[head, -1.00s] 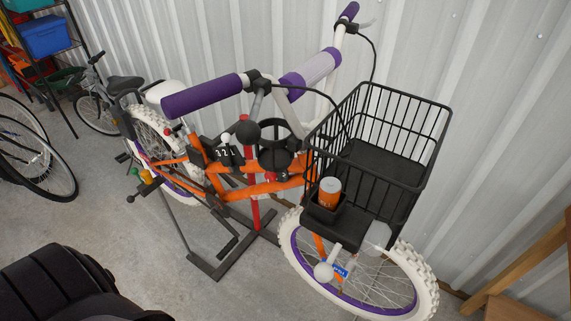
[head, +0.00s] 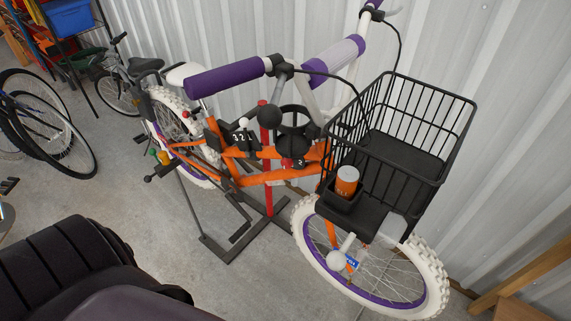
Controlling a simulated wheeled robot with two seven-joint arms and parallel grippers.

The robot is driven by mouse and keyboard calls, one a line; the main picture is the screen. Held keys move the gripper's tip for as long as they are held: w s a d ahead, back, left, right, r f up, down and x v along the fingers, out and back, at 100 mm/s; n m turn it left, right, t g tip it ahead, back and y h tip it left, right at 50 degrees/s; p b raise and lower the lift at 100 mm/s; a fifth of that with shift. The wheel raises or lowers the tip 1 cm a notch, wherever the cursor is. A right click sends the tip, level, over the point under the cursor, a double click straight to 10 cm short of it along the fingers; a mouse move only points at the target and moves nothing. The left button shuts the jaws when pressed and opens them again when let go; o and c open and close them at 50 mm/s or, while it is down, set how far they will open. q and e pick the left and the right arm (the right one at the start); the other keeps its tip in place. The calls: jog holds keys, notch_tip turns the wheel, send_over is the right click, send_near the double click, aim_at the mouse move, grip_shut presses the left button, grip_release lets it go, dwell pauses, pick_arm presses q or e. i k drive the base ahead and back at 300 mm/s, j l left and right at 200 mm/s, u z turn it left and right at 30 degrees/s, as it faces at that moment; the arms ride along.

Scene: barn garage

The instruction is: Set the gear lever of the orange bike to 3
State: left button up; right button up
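The orange bike (head: 270,178) stands on a dark stand, with purple grips and white tires. On its frame is a black gear plate (head: 241,137) with white digits 3, 2, 1 from left to right. A small white knob (head: 243,122) shows just above the plate, probably the gear lever's end. It looks nearest the 2 or 1, but which digit it is set to cannot be told at this size. A second black part (head: 299,163) with a digit like 2 sits farther right on the frame.
A black wire basket (head: 400,135) with an orange-and-white can (head: 346,182) beside it sits over the front wheel. A corrugated wall (head: 510,150) is close behind the bike. Other bikes (head: 45,130) and a shelf (head: 68,20) stand at left.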

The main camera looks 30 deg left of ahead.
aim_at(244, 123)
jog(key=u, duration=1.4)
